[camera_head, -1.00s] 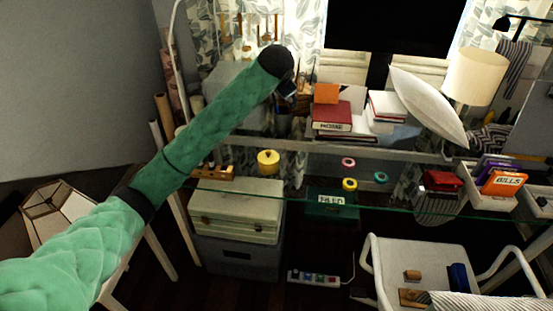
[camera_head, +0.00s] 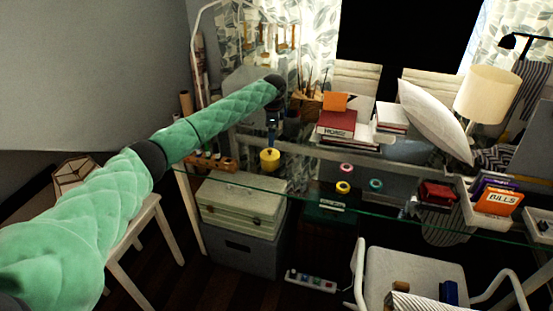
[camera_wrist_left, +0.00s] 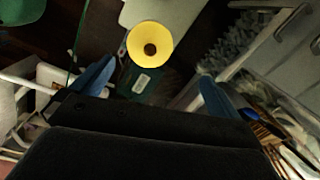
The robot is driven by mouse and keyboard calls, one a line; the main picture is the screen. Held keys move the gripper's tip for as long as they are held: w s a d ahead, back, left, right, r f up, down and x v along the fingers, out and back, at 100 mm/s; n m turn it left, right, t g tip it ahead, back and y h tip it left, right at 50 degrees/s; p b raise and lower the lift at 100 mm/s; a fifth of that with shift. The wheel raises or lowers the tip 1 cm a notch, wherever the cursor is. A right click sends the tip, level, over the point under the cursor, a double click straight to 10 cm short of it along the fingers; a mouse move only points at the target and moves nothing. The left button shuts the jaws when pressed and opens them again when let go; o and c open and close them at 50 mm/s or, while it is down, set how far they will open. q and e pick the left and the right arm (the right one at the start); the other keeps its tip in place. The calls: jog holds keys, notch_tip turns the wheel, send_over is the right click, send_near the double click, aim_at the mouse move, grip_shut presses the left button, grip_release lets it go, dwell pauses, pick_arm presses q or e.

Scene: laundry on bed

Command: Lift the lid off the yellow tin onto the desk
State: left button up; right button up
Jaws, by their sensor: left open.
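The yellow tin (camera_head: 270,160) stands on the glass desk (camera_head: 330,203), toward its left part. Its lid is on, with a dark round knob in the middle. In the left wrist view the yellow lid (camera_wrist_left: 137,43) shows from above, beyond the fingertips. My left gripper (camera_head: 272,133) is just above and close to the tin in the head view. Its two blue fingers (camera_wrist_left: 152,84) are spread with nothing between them in the wrist view. They appear apart from the lid. My right gripper is in neither view.
A wooden block holder (camera_head: 211,163) stands left of the tin. Tape rolls (camera_head: 344,187) lie to its right. Stacked books (camera_head: 337,122), a white pillow (camera_head: 434,118) and a lamp (camera_head: 487,93) are farther right. Bare glass lies between the tin and the tape rolls.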

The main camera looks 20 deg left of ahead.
aim_at(271, 150)
pick_arm(q)
jog(key=shift+s+d+f+m, duration=0.1)
jog(key=shift+s+f+m, duration=0.1)
jog(key=shift+m, duration=0.2)
jog(key=m, duration=0.1)
jog(key=f+m, duration=0.1)
jog(key=m, duration=0.1)
jog(key=shift+s+d+f+h+p, duration=0.1)
jog(key=shift+s+d+h+p, duration=0.05)
jog(key=shift+d+h+p, duration=0.2)
jog(key=shift+a+f+p, duration=0.15)
jog(key=shift+f+p, duration=0.15)
jog(key=shift+f, duration=0.65)
jog(key=f+p, duration=0.2)
jog(key=f, duration=0.1)
jog(key=shift+s+a, duration=0.15)
jog(key=shift+s, duration=0.15)
jog(key=shift+f+p, duration=0.45)
jog(key=shift+f, duration=0.5)
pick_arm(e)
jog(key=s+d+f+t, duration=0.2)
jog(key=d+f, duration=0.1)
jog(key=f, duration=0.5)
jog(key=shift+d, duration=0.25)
pick_arm(q)
jog(key=c, duration=1.1)
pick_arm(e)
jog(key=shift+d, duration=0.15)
